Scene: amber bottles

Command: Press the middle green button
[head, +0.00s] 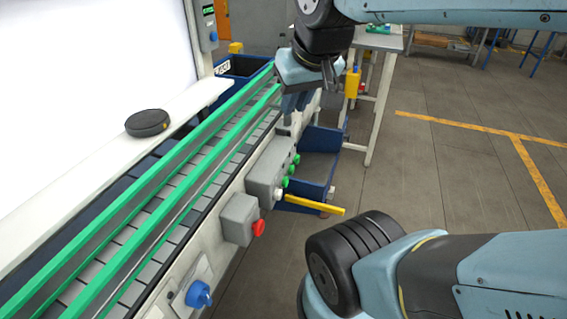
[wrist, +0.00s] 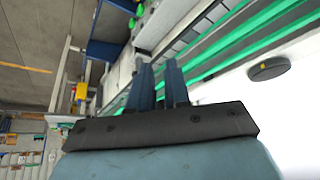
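A grey control box (head: 266,172) is fixed to the side of the conveyor. Three green buttons stick out of its right face in a row; the middle green button (head: 291,169) sits between the other two, and a white button (head: 278,194) is at the near end. My gripper (head: 297,102) hangs above and beyond the box, beside the conveyor's edge, clear of the buttons. In the wrist view its two blue fingers (wrist: 160,66) stand slightly apart with nothing between them. Small green spots show at the top of that view; which buttons they are I cannot tell.
A red button (head: 258,228) on its own box and a blue knob (head: 198,294) are nearer along the side. A yellow bar (head: 314,205) juts out below the control box. A black disc (head: 148,123) lies on the white ledge. The floor at right is open.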

